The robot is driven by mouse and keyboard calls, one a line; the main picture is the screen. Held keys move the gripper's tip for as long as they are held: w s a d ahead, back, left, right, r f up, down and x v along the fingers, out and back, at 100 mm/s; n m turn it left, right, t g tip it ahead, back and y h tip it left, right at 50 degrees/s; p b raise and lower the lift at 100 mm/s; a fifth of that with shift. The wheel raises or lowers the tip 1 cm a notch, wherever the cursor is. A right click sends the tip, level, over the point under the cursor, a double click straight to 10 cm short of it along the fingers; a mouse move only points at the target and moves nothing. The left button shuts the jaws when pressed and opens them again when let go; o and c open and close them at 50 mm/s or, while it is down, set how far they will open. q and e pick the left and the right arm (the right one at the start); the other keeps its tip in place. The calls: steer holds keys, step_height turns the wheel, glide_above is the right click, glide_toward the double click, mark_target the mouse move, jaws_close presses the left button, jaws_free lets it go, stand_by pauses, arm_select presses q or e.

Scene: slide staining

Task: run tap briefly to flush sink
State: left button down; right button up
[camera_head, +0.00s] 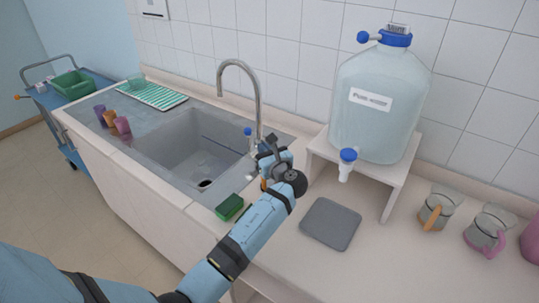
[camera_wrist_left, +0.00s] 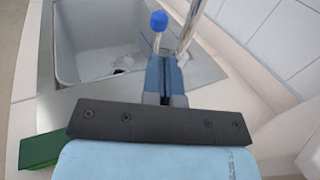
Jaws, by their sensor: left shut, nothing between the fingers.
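The chrome tap (camera_head: 258,95) rises at the right end of the sink, its spout curving over the basin. It also shows in the left wrist view (camera_wrist_left: 190,28). A blue tap knob (camera_head: 248,131) sits beside its base, and shows just past the fingers in the left wrist view (camera_wrist_left: 158,20). The grey sink (camera_head: 185,140) looks empty, with a dark drain at the bottom. I see no clear water stream. My left gripper (camera_head: 263,150) is shut and empty close to the knob; contact cannot be told. My right gripper is out of view.
A green sponge (camera_head: 229,207) lies at the sink's front edge, below my left arm. A large water jug (camera_head: 380,95) with a blue-handled spigot stands on a stand (camera_head: 390,178) to the right. Coloured cups (camera_head: 122,126) stand left of the basin. A grey mat (camera_head: 330,224) lies on the counter.

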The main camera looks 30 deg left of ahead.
mark_target(250, 133)
arm_select(q)
steer(key=p+x, duration=0.1)
steer(key=x, duration=0.6)
steer(key=shift+w+a, duration=0.15)
steer(key=shift+a, duration=0.05)
